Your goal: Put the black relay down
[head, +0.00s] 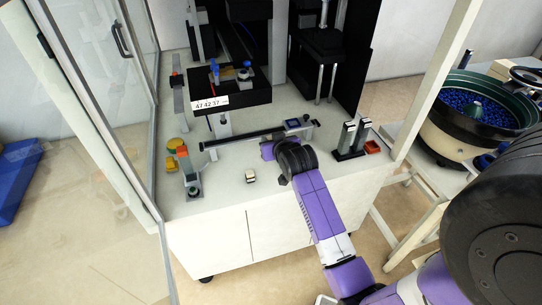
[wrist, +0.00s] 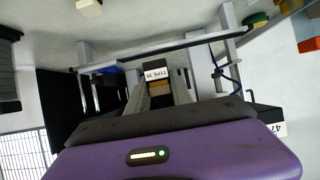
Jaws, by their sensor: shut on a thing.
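My gripper (wrist: 157,82) is shut on the black relay (wrist: 157,66), which sits between the two fingers in the wrist view. The relay has a white label reading "TYPE 35" and an orange-brown part below it. In the head view my gripper (head: 266,150) is over the white bench top, just in front of the long dark rail. My own wrist hides the relay there. I cannot tell whether the relay touches anything below it.
A small cream block (head: 250,176) lies on the bench top (head: 222,190) left of my arm. A dark rail (head: 232,139) runs behind my gripper. Two upright black-and-silver posts (head: 351,139) and a red-orange tray (head: 373,147) stand right. A coloured button stand (head: 188,172) is left.

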